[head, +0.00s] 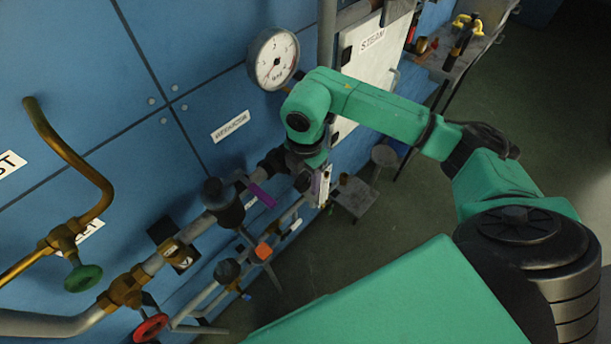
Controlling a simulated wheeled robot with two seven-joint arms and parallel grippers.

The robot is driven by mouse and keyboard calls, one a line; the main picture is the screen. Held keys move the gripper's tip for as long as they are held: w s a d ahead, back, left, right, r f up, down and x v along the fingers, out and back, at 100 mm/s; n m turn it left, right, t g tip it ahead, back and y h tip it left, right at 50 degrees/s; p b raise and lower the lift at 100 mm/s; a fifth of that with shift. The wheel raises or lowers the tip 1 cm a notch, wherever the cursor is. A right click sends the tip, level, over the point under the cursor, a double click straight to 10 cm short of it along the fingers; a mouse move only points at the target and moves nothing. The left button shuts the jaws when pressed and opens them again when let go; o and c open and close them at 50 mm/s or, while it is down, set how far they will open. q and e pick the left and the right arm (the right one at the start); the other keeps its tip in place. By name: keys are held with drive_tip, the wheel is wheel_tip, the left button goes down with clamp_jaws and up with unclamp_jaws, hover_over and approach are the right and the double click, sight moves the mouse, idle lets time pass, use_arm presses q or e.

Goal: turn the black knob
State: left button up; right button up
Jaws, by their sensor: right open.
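My right gripper (322,188) hangs from the green arm near the middle of the view, in front of the blue panel and beside the pipework. It is open, and I see nothing held between its fingers. A dark round part (303,182) shows right beside the gripper at the end of the pipe; it may be the black knob, but the gripper and wrist partly cover this area and I cannot tell whether they touch. My left gripper is out of view.
A pressure gauge (272,59) sits above the wrist. A purple lever (262,195), an orange handle (263,252), a red handwheel (150,327) and a green handwheel (83,278) stick out from the pipes. A curved brass pipe (75,160) is at left. Floor at right is mostly clear.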

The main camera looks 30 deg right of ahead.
drive_tip(key=shift+c, duration=0.3)
clamp_jaws()
drive_tip(key=shift+w, duration=0.1)
